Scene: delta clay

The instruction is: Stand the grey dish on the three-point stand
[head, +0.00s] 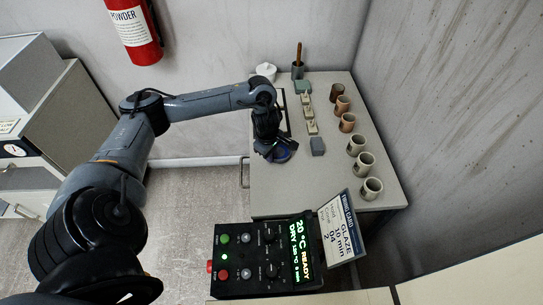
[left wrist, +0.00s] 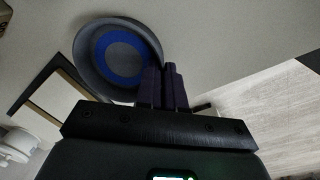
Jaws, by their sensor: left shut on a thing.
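The grey dish (left wrist: 88,65) has a blue inside and fills the upper left of the left wrist view. In the head view its blue inside shows below my left gripper (head: 273,148). My left gripper (left wrist: 165,75) is shut on the dish's rim, at its lower right in the wrist view. Several small pale blocks with raised tips stand in a row on the table, one of them here (head: 309,112); they look like stands, but I cannot tell how many points each has. My right gripper is not in view.
Brown and pale cups (head: 347,122) line the right side of the table (head: 338,180). A white lidded pot (head: 266,71) and a holder with a stick (head: 298,70) are at the back. A control box (head: 262,262) is in front.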

